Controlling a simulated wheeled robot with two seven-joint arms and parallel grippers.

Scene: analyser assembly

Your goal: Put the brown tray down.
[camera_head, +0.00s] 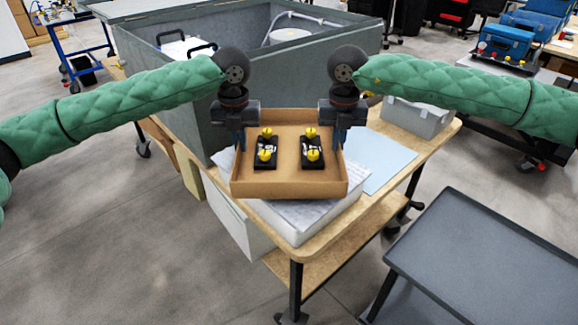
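The brown tray (288,175) is in the middle of the head view, over the front part of the wooden table. It looks level and holds two black blocks with yellow knobs, a left one (265,152) and a right one (313,153). My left gripper (241,145) is at the tray's left wall and my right gripper (338,145) is at its right wall. Both appear to grip the side walls, though the fingertips are partly hidden. The tray overlaps a white stack with printed paper (310,215); I cannot tell whether it touches it.
The wooden table (425,150) carries a light blue sheet (385,160) and a grey bin (415,118). A large grey open box (185,95) stands behind the tray. A dark grey cart (490,255) is at the lower right. Bare floor lies at the left.

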